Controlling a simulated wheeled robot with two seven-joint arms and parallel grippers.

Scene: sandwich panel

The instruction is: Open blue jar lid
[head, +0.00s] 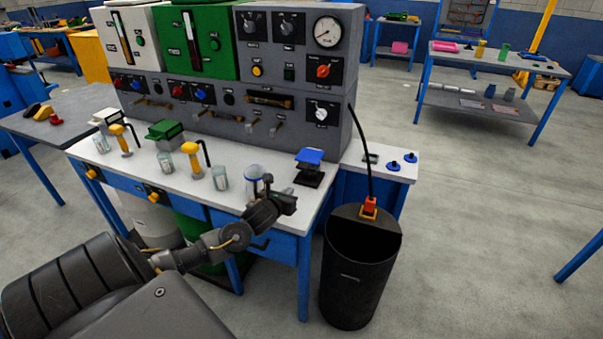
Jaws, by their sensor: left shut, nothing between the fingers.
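A clear, bluish jar (254,174) stands near the front right of the white bench top. Its lower part is partly hidden by my left gripper, and I cannot tell how its lid sits. My left gripper (284,203) is shut and empty at the bench's front edge, just right of and in front of the jar. I cannot tell whether it touches the jar. My right gripper is not in view.
A black stand with a blue top (309,156) is right of the jar. Clear jars (220,178) and yellow-handled items (193,160) stand to the left. The grey control panel (230,124) rises behind. A black bin (356,278) stands on the floor at right.

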